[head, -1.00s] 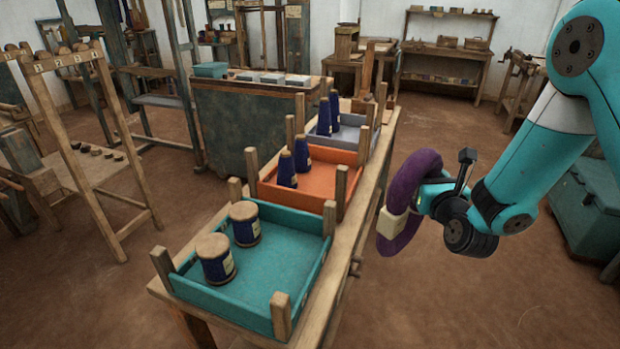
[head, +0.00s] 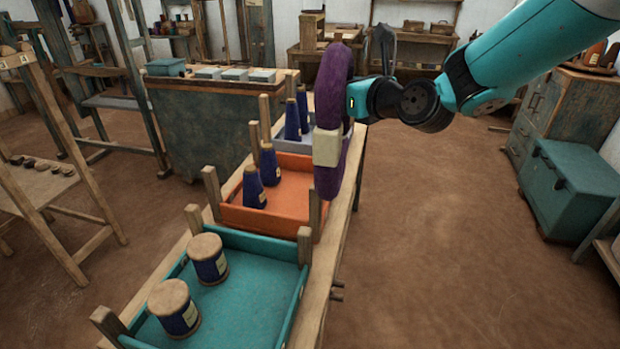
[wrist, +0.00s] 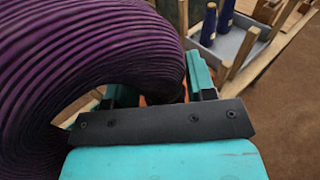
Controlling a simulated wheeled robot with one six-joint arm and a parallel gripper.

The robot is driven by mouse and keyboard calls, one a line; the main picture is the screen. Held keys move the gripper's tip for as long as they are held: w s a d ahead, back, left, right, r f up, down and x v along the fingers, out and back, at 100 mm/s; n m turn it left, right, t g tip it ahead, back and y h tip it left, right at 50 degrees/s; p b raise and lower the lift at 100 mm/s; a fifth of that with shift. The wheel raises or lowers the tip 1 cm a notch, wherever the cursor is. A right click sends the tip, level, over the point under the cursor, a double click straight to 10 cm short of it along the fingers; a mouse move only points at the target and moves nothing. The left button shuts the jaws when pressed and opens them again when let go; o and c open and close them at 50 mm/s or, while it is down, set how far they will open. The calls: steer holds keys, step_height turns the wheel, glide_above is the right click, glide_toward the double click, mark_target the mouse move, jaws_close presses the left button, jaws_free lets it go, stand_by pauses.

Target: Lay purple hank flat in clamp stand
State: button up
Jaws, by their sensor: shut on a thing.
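The purple hank (head: 333,85) is a thick ring with a cream band around it, held upright above the right side of the bench. My gripper (head: 352,103) is shut on the hank's right side. In the wrist view the ribbed hank (wrist: 90,60) fills the left and passes between the fingers of my gripper (wrist: 160,85). The hank hides part of the grey tray and the bench behind it. I cannot make out a clamp stand for certain in these views.
On the bench stand a teal tray (head: 245,305) with two blue spools, an orange tray (head: 285,215) with blue cones, and a grey tray (head: 285,143) with more cones. Wooden posts rise at the tray corners. A teal chest (head: 570,190) stands right; the floor between is clear.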

step_height(320, 180, down, 18)
steer(key=b, duration=0.4)
steer(key=shift+d+r, duration=0.1)
steer(key=shift+r, duration=0.15)
steer(key=shift+f, duration=0.1)
steer(key=o, duration=1.1)
